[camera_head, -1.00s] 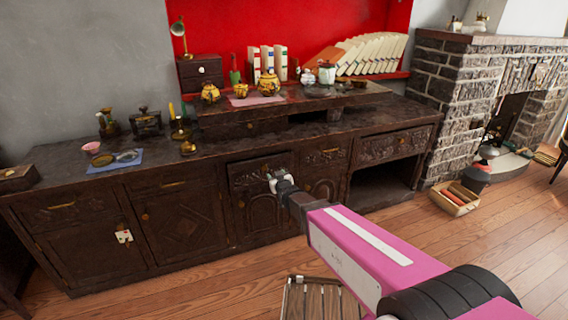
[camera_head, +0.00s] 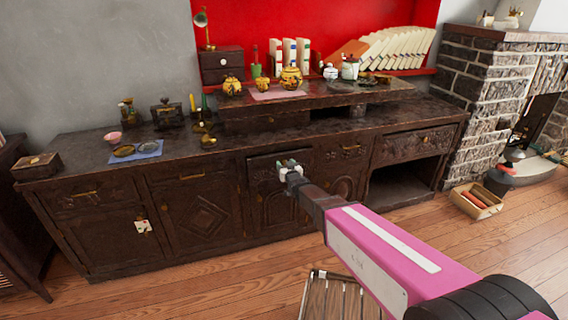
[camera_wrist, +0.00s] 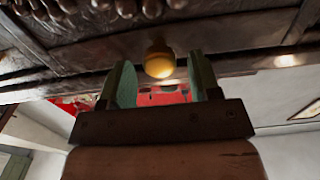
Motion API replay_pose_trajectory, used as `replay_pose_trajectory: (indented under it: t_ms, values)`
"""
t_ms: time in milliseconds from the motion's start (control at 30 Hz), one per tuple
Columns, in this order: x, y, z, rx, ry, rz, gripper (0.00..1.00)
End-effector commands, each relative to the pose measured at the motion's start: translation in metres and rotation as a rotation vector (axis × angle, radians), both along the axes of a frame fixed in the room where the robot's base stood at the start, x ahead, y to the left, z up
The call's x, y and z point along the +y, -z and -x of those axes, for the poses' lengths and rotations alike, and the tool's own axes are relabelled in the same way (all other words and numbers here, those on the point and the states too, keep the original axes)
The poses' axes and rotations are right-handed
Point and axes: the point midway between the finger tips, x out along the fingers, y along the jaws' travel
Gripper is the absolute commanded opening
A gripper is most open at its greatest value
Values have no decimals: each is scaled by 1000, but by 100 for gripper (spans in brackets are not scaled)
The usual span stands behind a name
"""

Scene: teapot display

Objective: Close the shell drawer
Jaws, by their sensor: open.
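The dark wooden sideboard (camera_head: 110,235) has a carved drawer (camera_head: 262,166) in its middle, which seems to stand out a little from the front. I cannot make out a shell carving for sure. My gripper (camera_head: 289,167) is in front of this drawer and hides part of it. In the wrist view, my gripper (camera_wrist: 163,88) is open, with green pads on both fingers. A round brass knob (camera_wrist: 159,63) shows between the fingertips, on carved dark wood. I cannot tell whether the fingers touch it.
Teapots (camera_head: 291,77), books and small items stand on top of the sideboard. A slatted wooden piece (camera_head: 335,296) is on the floor near my arm. A box (camera_head: 476,201) lies by the brick fireplace (camera_head: 485,85). The wooden floor before the sideboard is mostly clear.

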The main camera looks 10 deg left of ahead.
Motion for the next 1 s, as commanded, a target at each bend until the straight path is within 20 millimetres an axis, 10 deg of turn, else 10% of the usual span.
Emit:
replay_pose_trajectory:
  t_ms: [467,667,1000]
  values:
    - [13,0,-21,0,0,0,57]
    - [12,0,-21,0,0,0,0]
    - [31,1,-50,-1,0,0,0]
